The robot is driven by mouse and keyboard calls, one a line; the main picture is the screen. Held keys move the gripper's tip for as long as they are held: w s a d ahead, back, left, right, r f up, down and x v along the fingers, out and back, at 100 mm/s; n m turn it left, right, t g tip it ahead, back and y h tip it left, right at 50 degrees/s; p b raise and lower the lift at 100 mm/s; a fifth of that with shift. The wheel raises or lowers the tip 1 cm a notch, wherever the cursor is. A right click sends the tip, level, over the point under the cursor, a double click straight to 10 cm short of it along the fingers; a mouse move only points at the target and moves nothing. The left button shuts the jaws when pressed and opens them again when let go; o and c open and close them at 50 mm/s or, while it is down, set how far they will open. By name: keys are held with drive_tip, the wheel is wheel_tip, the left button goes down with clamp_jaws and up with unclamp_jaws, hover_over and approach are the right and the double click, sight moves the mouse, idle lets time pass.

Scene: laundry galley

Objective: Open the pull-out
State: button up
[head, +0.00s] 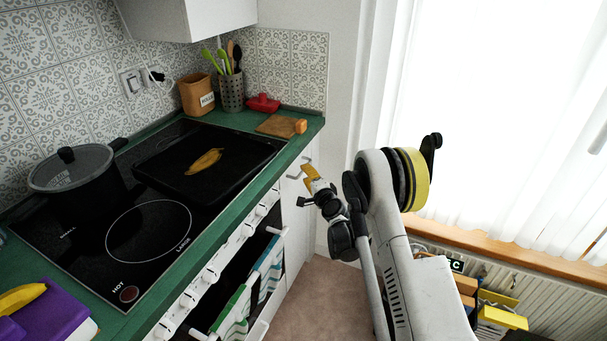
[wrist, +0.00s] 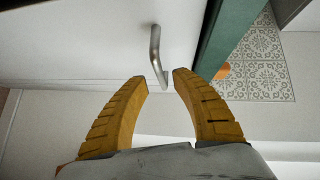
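The pull-out is the narrow white cabinet front (head: 294,235) under the counter, right of the oven, and it looks closed. Its grey metal handle (head: 297,167) sits near the top. The handle also shows in the wrist view (wrist: 155,52). My gripper (head: 306,172) is at the handle, with its yellow fingers toward the cabinet. In the wrist view my gripper (wrist: 160,77) has its two ribbed fingers apart. One end of the handle lies in line with the gap between the tips. I cannot tell whether either finger touches it.
The oven front to the left has white knobs and a striped towel (head: 238,311) hanging on it. The green counter edge (head: 297,140) is above the handle. A window and radiator (head: 560,305) are at right. The floor (head: 325,300) before the cabinet looks clear.

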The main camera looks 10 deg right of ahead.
drive_tip(key=shift+w+a+f+b, duration=0.1)
drive_tip(key=shift+w+a+b, duration=0.1)
drive_tip(key=shift+w, duration=0.7)
drive_tip(key=shift+w+a+f+b, duration=0.1)
drive_tip(key=shift+w+b, duration=0.1)
drive_tip(key=shift+w, duration=0.7)
drive_tip(key=shift+c, duration=0.2)
clamp_jaws()
